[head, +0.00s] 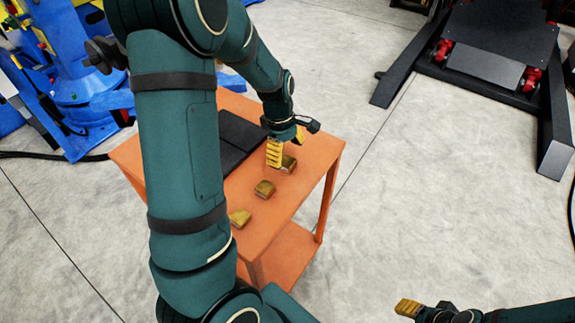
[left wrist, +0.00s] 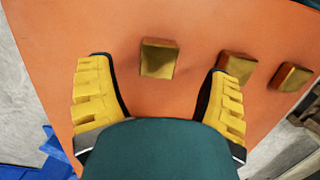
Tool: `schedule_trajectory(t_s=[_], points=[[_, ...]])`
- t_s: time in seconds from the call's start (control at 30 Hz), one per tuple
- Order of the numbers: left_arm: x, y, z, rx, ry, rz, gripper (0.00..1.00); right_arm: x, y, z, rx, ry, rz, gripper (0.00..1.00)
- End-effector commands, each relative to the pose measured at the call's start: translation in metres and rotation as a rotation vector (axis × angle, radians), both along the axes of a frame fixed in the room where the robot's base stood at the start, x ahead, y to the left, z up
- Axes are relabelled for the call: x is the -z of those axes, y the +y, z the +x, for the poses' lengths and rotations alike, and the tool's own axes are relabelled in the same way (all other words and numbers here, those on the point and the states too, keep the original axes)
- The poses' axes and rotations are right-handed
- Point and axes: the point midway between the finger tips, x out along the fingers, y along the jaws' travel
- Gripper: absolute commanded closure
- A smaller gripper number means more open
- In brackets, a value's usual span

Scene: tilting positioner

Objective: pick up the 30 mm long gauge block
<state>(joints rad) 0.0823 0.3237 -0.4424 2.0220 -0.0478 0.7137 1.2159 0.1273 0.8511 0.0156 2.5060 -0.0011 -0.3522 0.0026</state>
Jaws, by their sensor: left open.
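Three brass-coloured gauge blocks lie in a spaced row on the orange table. The far block (head: 289,164) is beside my left gripper (head: 281,152); the middle block (head: 264,188) and the near block (head: 239,217) lie apart from it. In the left wrist view my left gripper (left wrist: 158,70) is open and empty, its yellow fingers spread. One block (left wrist: 158,58) shows between the fingertips, apart from both. Another block (left wrist: 237,67) is partly behind the right-hand finger, and a third (left wrist: 291,77) is further right. I cannot read which block is 30 mm. My right gripper (head: 408,308) is at the bottom right, away from the table.
The orange table (head: 313,180) has a dark flat panel (head: 238,132) at its back, partly hidden by my arm. Blue machinery (head: 85,85) stands at the left. A dark frame with red parts (head: 490,60) stands at the upper right. Open concrete floor lies between.

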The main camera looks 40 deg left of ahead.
Motion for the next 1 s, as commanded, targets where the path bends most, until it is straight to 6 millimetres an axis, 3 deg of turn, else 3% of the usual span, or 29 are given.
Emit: schedule_trajectory(t_s=[0.2,0.47,0.5,0.7,0.73,1.0], points=[[0.035,-0.002,0.001,-0.001,0.004,-0.001,0.22,0.015,0.0,0.003,0.002,-0.007,-0.001,0.53],[0.038,-0.003,0.001,0.0,0.001,0.0,0.22,0.015,-0.001,0.003,0.002,-0.008,-0.001,0.53],[0.038,-0.003,0.001,0.0,0.0,0.0,0.25,0.015,0.0,0.003,0.002,-0.008,-0.001,0.53],[0.038,-0.003,0.001,0.0,0.0,0.0,0.95,0.015,0.0,0.003,0.002,-0.008,-0.001,0.53],[0.038,-0.003,0.001,-0.001,0.0,0.0,1.0,0.015,0.0,0.003,0.002,-0.008,-0.001,0.53],[0.038,-0.003,0.001,0.0,0.0,0.0,1.0,0.015,0.0,0.003,0.002,-0.008,-0.001,0.53]])
